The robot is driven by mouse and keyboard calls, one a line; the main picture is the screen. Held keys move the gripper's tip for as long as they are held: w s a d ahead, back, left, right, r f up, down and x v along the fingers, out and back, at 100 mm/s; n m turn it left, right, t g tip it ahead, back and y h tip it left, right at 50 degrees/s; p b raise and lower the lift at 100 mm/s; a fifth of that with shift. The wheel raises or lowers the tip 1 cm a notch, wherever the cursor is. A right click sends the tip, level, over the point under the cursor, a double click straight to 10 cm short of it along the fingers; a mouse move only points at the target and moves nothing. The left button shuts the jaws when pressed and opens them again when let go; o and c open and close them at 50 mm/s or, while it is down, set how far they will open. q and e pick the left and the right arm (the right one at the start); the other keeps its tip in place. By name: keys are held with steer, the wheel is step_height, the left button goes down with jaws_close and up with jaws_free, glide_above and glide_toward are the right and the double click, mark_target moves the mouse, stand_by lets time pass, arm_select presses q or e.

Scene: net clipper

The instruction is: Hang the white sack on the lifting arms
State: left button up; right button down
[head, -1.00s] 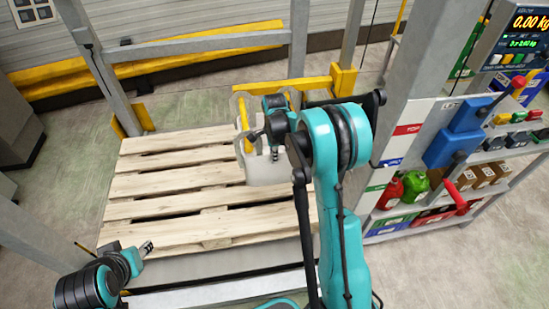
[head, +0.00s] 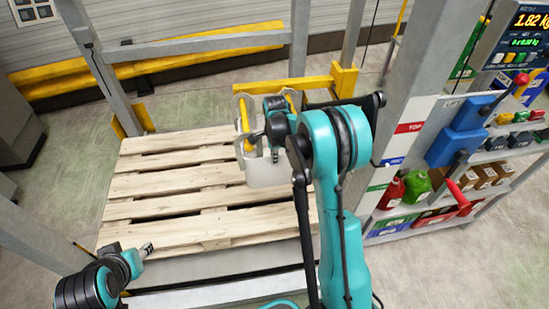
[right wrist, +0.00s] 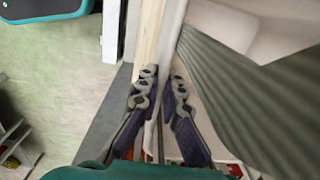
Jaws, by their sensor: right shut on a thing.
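The white sack (head: 268,174) hangs in front of the yellow lifting arms (head: 244,128), above the right part of the pallet. Pale loops at its top lie at the arms; I cannot tell whether every loop is around one. My right gripper (head: 275,155) is at the sack's top, partly hidden by my own arm. In the right wrist view its fingers (right wrist: 160,85) are shut on thin pale material of the sack. A wide grey ribbed strap (right wrist: 245,95) runs close beside them. My left gripper (head: 147,248) is at the pallet's near left, away from the sack; its opening is unclear.
A wooden pallet (head: 160,187) lies below, bare on its left. Grey frame posts (head: 415,85) stand around it. At the right, a shelf holds red and green bottles (head: 417,184) and boxes.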

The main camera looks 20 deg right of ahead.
steer(key=shift+s+f, duration=0.1)
steer(key=shift+f, duration=0.2)
steer(key=c, duration=1.6)
jaws_free()
steer(key=shift+r+p, duration=2.85)
steer(key=shift+r, duration=1.75)
steer(key=s+a, duration=0.1)
steer(key=s, duration=0.4)
steer(key=s+a, duration=0.1)
steer(key=s, duration=0.4)
steer(key=s+a, duration=0.2)
steer(key=s, duration=0.3)
steer(key=shift+s+b, duration=0.2)
steer(key=shift+b, duration=0.1)
